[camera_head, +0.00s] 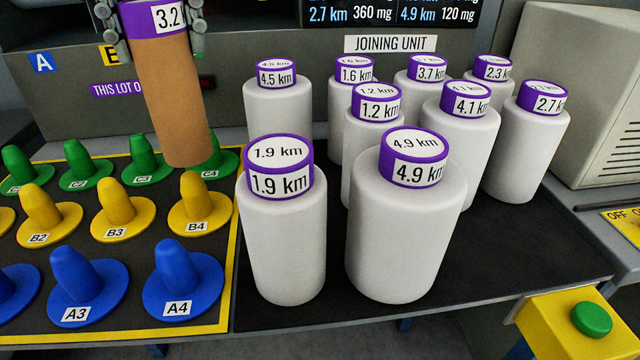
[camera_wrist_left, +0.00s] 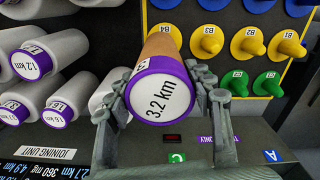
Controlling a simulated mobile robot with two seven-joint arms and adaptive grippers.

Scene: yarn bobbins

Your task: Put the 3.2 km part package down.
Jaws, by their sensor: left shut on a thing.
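The 3.2 km part package (camera_head: 172,95) is a bare brown tube with a purple-banded top label; it also shows in the left wrist view (camera_wrist_left: 160,95). My left gripper (camera_head: 155,38) is shut on its labelled top end, one finger on each side. The tube hangs slightly tilted over the peg board (camera_head: 236,215). Its lower end partly hides the green peg C4 (camera_head: 222,160); I cannot tell whether it touches that peg. My right gripper is not in view.
Several white packages stand on the black mat (camera_head: 480,270); the 1.9 km (camera_head: 285,240) and 4.9 km (camera_head: 400,250) ones are in front. Free pegs include blue A4 (camera_head: 178,270) and yellow B4 (camera_head: 198,200). A green button (camera_head: 591,319) sits at front right.

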